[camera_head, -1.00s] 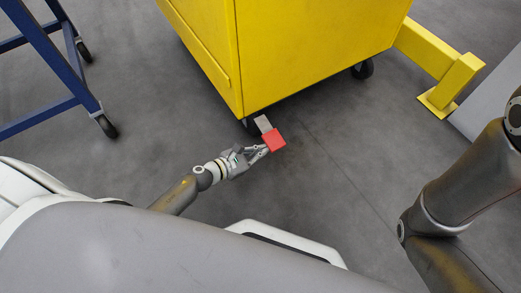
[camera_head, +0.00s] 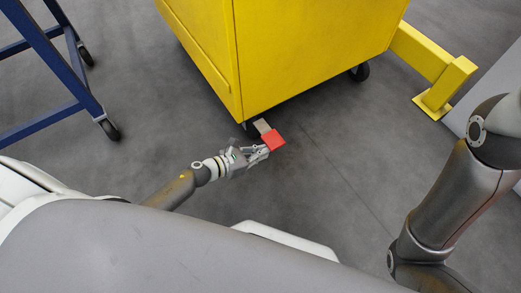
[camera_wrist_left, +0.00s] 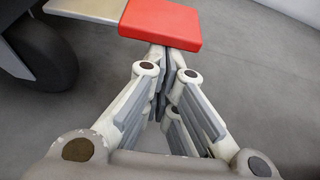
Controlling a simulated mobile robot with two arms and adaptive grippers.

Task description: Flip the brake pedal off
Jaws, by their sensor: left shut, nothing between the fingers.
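The red brake pedal (camera_head: 273,140) sticks out on a grey metal arm (camera_head: 262,126) at the lower corner of the yellow cart (camera_head: 300,50). In the left wrist view the red pedal (camera_wrist_left: 162,22) lies straight ahead, with a dark caster wheel (camera_wrist_left: 42,55) to its left. My left gripper (camera_head: 262,152) is shut and empty. Its fingertips (camera_wrist_left: 163,50) are at the near edge of the pedal and seem to reach just under it; whether they touch it I cannot tell. My right arm shows at the right, but its gripper is out of view.
A blue wheeled frame (camera_head: 50,60) stands at the upper left. A yellow floor barrier (camera_head: 440,75) is at the upper right, beside a grey panel (camera_head: 490,95). The grey floor around the pedal is clear.

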